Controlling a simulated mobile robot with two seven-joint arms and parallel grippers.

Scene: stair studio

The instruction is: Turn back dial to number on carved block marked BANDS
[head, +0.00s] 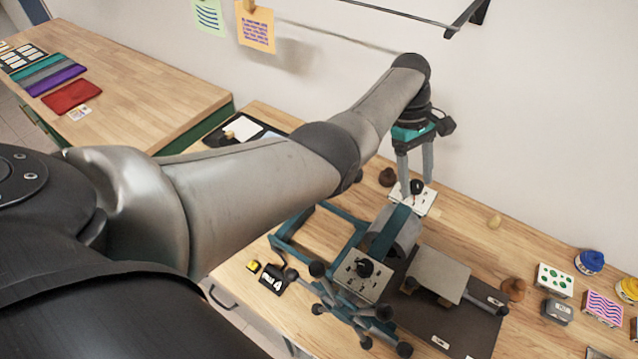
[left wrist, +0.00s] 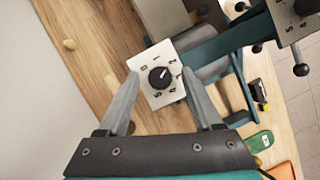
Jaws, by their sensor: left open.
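The back dial is a black knob (head: 416,186) on a white marked plate (head: 424,204) at the back of the teal-framed machine. In the left wrist view the knob (left wrist: 161,77) has a white pointer line, and small marks ring it on the plate (left wrist: 151,97). My left gripper (head: 418,191) is open and points down at this dial. Its two fingers stand on either side of the knob, apart from it. The front dial (head: 364,267) sits on a second white plate. No block reads clearly as BANDS. My right gripper is not in view.
Blocks with green dots (head: 555,281) and coloured stripes (head: 603,307) and a grey block (head: 557,311) lie at the right. A black tag (head: 272,281) showing a 4 lies front left. A spoked handle (head: 349,308) stands at the machine's front. The wall is close behind.

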